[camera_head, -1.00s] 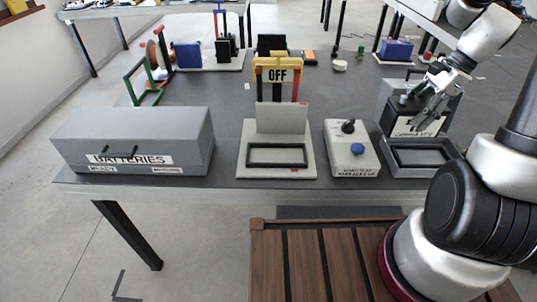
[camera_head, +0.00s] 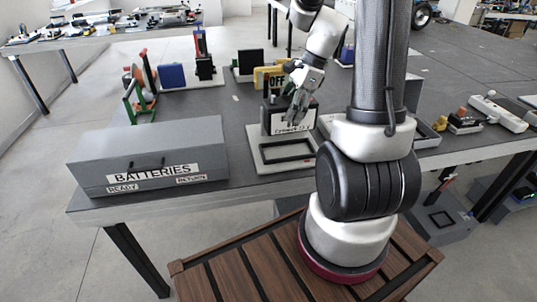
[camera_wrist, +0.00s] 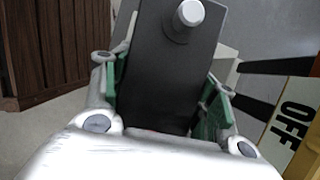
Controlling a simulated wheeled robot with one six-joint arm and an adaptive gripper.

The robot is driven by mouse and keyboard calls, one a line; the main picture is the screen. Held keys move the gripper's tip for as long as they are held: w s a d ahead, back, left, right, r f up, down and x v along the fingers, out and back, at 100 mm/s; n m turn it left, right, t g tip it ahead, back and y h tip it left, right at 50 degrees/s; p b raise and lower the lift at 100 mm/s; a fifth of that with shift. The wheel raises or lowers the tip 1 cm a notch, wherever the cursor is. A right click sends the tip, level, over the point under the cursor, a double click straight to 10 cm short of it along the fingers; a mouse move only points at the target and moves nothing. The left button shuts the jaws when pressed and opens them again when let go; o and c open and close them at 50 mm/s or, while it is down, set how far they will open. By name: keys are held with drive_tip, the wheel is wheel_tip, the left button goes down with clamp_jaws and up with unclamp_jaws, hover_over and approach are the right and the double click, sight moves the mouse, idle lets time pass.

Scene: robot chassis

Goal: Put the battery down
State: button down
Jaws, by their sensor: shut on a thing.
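My gripper (camera_head: 298,100) is shut on the battery, a dark grey block (camera_head: 278,122) with a white label on its front. The wrist view shows the battery (camera_wrist: 165,75) between my gripper's green finger pads (camera_wrist: 165,100), with a light round terminal on it. The battery is at the grey stand (camera_head: 265,162), which has a black-framed rectangle in front. The yellow OFF sign (camera_head: 268,78) is behind it and also shows at the right of the wrist view (camera_wrist: 297,115). I cannot tell whether the battery's underside touches the stand.
A grey BATTERIES box (camera_head: 150,150) stands left of the stand on the grey table. A blue block (camera_head: 172,76) and a green frame (camera_head: 135,105) are farther back left. Several devices lie at the far right.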

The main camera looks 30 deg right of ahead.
drive_tip(key=shift+w+a+f, duration=0.1)
drive_tip(key=shift+f, duration=4.9)
drive_tip(key=shift+f, duration=0.1)
drive_tip(key=shift+c, duration=2.4)
unclamp_jaws()
